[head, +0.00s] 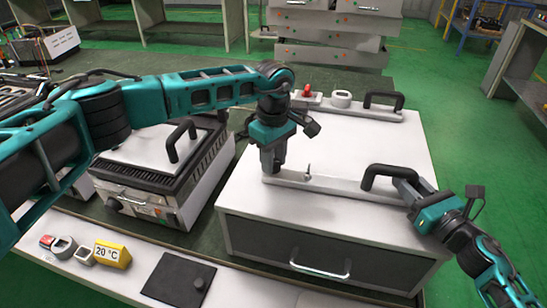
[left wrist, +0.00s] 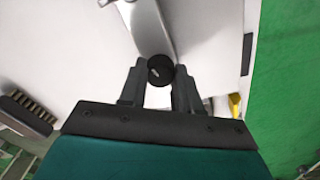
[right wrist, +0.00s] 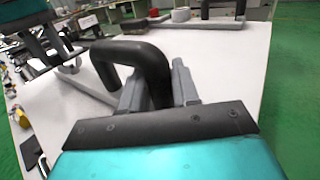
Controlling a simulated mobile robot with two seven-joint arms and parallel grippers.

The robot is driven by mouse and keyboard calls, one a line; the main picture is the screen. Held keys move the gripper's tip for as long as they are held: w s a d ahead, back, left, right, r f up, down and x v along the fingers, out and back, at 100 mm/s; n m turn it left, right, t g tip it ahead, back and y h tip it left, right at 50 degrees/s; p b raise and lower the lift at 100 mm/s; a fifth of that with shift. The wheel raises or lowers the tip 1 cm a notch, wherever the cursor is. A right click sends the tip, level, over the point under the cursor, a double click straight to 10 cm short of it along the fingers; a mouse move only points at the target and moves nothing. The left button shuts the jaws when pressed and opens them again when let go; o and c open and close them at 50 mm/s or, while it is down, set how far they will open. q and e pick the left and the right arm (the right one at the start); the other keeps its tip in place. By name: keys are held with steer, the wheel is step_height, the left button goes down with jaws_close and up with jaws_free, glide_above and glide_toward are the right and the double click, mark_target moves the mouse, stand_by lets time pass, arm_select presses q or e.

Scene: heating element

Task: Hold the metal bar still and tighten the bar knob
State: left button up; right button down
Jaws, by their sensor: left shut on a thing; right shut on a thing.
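The near metal bar (head: 335,185) lies along the front of the white box top, with a black handle (head: 378,173) at its right end. My right gripper (head: 404,186) is shut on that handle; the right wrist view shows the black handle (right wrist: 133,52) passing between the fingers. My left gripper (head: 271,165) points down at the bar's left end. In the left wrist view its fingers sit on both sides of the round black bar knob (left wrist: 160,69), at the end of the bar (left wrist: 150,28). The head view hides the knob behind the fingers.
A second bar (head: 355,110) with a black handle (head: 384,98) lies at the back of the white box (head: 325,215). A grill-like machine (head: 155,175) stands to the left. A yellow 20 °C block (head: 112,254) and a dark plate (head: 178,282) lie in front.

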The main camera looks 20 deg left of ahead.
arm_select(q)
steer(key=shift+m, duration=0.8)
steer(key=o, duration=1.1)
steer(key=shift+c, duration=0.2)
step_height(320, 180, up, 12)
arm_select(e)
steer(key=c, duration=0.8)
jaws_free()
steer(key=shift+o, duration=0.2)
